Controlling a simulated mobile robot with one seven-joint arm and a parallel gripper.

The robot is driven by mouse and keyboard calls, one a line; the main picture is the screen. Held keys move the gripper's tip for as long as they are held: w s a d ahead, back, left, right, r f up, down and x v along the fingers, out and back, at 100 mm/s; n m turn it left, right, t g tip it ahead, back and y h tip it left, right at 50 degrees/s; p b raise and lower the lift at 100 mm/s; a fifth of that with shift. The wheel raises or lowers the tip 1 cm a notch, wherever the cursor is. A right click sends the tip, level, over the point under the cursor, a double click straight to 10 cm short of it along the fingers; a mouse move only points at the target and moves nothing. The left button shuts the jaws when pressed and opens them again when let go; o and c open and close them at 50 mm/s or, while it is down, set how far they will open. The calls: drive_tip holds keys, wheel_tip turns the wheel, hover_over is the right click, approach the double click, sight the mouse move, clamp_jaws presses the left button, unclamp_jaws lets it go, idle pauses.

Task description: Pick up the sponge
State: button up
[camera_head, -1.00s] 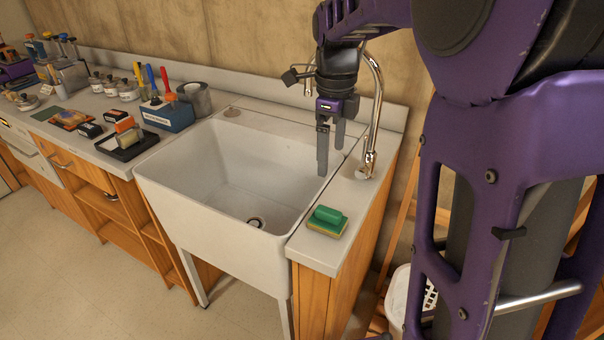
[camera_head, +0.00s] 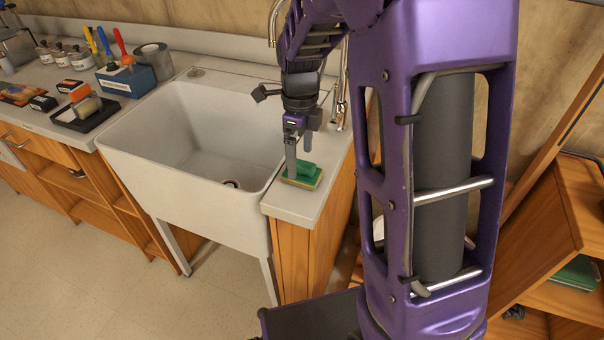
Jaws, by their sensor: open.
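The sponge (camera_head: 310,180) is yellow below with a green top and a raised green grip. It lies on the light counter strip (camera_head: 290,206) at the right of the sink. My gripper (camera_head: 299,162) points down just above the sponge, with its fingers apart and nothing held. The nearer finger's tip overlaps the sponge's left end in the picture. The other finger shows behind, at the upper right. I cannot tell whether either finger touches the sponge.
The white sink (camera_head: 205,135) opens just left of the sponge. A chrome tap (camera_head: 341,105) stands behind my gripper. A blue box of tools (camera_head: 127,80) and a black tray (camera_head: 85,113) are on the left counter. A wooden shelf unit (camera_head: 545,240) stands at the right.

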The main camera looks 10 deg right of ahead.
sight(302, 162)
drive_tip(key=f, duration=0.4)
drive_tip(key=shift+d+b, duration=0.2)
drive_tip(key=shift+b, duration=0.1)
clamp_jaws()
